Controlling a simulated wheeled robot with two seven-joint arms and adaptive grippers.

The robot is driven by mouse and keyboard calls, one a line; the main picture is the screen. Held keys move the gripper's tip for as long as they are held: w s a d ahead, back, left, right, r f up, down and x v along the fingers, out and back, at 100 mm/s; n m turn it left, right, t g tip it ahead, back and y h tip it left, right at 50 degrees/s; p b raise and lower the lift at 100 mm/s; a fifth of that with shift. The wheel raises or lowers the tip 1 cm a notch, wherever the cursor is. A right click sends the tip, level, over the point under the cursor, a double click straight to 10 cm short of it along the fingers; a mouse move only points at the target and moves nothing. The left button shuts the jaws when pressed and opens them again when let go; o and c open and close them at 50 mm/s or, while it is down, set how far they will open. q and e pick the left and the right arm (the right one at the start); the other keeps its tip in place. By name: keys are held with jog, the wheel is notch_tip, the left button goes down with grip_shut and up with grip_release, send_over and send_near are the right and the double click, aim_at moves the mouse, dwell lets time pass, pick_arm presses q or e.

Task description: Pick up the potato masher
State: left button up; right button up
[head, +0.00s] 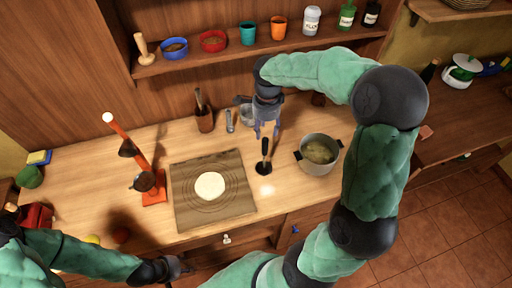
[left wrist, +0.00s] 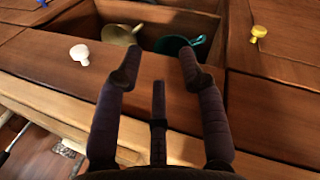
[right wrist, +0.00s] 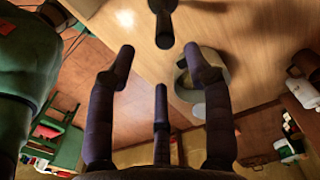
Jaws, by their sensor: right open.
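The potato masher (head: 265,150) stands upright on the counter, its black handle pointing up and a dark round base at the bottom. It is between the board and the pot. In the right wrist view a dark handle (right wrist: 163,28) shows just beyond the fingertips. My right gripper (head: 266,131) points down just above the handle; its fingers are open and apart from it. In its wrist view the right gripper (right wrist: 158,62) is empty. My left gripper (head: 184,267) is low at the counter's front; in its wrist view the left gripper (left wrist: 157,70) is open and empty near a drawer.
A pot (head: 335,163) with potatoes stands right of the masher. A board (head: 245,208) with dough lies left. An orange stand (head: 153,190) is further left.

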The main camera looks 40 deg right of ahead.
aim_at(265, 145)
notch_tip(265, 145, down, 5)
jog(key=shift+w+r, duration=0.1)
jog(key=shift+w+f, duration=0.15)
jog(key=shift+f, duration=0.35)
jog(key=f, duration=0.5)
jog(key=shift+d+b, duration=0.2)
jog(key=shift+b, duration=0.1)
grip_shut()
